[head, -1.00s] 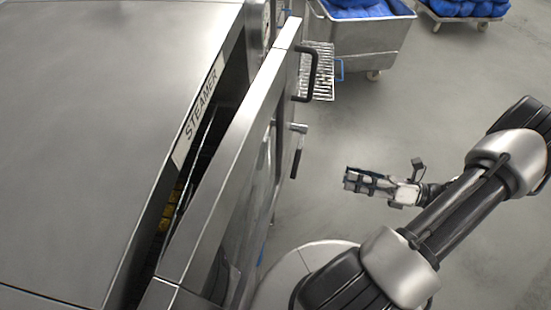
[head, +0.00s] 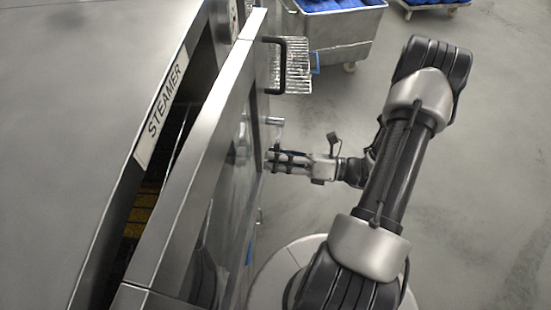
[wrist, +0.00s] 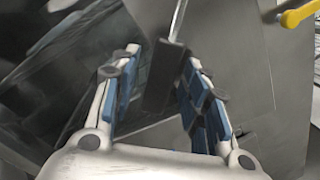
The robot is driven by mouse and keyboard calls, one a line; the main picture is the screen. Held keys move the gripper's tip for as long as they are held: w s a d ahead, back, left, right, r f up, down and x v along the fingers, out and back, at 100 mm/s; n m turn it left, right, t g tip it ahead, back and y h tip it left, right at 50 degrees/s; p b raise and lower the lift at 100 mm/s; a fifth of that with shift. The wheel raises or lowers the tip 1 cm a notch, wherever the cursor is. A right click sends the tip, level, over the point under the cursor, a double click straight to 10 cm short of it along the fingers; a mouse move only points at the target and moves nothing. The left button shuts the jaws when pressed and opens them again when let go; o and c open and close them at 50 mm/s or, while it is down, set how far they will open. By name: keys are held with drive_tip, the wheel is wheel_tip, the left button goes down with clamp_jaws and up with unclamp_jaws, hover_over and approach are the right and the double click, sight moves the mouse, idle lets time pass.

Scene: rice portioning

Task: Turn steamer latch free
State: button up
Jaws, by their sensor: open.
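The steamer (head: 60,120) fills the left of the head view, its label on the top edge. Its door (head: 205,140) stands ajar, with a dark gap behind it. The latch (head: 276,121) sticks out from the door's outer face, below the black door handle (head: 282,66); its lower part is hidden by my gripper. My gripper (head: 272,161) is open at the door's face. In the wrist view, the latch's dark grip (wrist: 163,75) on a metal stem lies between the open blue-padded fingers (wrist: 160,95), close to the right finger; contact cannot be told.
Yellow contents (head: 138,215) show in the gap. A wire rack (head: 292,66) lies past the handle, and a metal cart (head: 335,38) with blue contents stands behind it. A yellow bar (wrist: 298,13) shows in the wrist view. Grey floor (head: 485,170) at right is clear.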

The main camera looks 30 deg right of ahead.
drive_tip(key=shift+w+a, duration=0.15)
drive_tip(key=shift+a, duration=0.05)
drive_tip(key=shift+c, duration=0.6)
clamp_jaws()
